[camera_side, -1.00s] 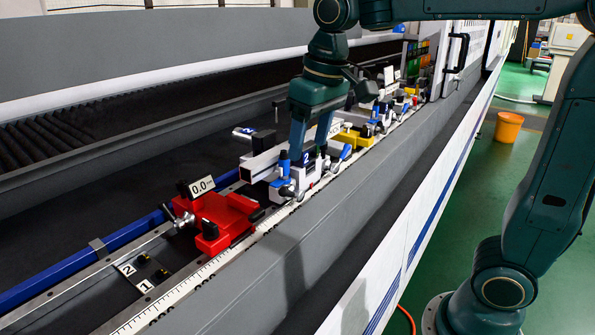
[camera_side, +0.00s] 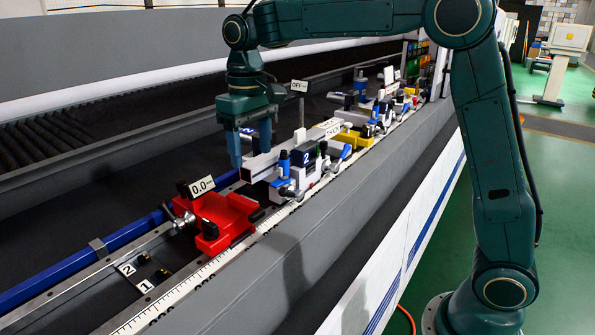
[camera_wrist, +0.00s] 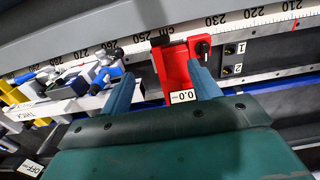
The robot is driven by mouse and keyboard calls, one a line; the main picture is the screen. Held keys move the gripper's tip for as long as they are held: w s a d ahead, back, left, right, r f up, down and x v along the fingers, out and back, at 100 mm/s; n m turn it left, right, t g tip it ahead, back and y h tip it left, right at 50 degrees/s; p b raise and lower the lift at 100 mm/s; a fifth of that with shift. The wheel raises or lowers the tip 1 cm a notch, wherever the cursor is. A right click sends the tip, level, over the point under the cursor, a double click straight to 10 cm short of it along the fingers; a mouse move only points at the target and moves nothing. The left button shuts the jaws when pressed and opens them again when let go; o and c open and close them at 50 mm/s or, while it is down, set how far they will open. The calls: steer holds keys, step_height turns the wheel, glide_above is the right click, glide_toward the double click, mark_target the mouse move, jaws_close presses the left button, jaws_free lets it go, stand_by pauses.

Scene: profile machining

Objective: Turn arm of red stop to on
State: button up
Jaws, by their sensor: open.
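The red stop (camera_side: 222,218) sits on the rail at the near end of the row in the side view. It carries a tag reading 0.0, black knobs and a silver lever with a dark end on its left side. In the wrist view the red stop (camera_wrist: 174,70) lies beyond my fingers, roughly between them, with the 0.0 tag (camera_wrist: 183,97) facing up. My gripper (camera_side: 248,150) is open and empty, behind the white clamp and up the rail from the red stop, apart from it. Its two blue-grey fingers also show in the wrist view (camera_wrist: 162,76). The wrist view does not show the lever clearly.
A white clamp marked 2 (camera_side: 300,172) with blue handles stands close beside the stop. A yellow unit (camera_side: 352,138) and several more clamps follow along the rail. A sign reading OFF (camera_side: 299,86) stands behind them.

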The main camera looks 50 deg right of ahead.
mark_target(256, 212)
step_height(256, 212, down, 14)
steer(key=shift+r, duration=0.15)
stand_by(0.7)
jaws_close()
steer(key=shift+r, duration=0.1)
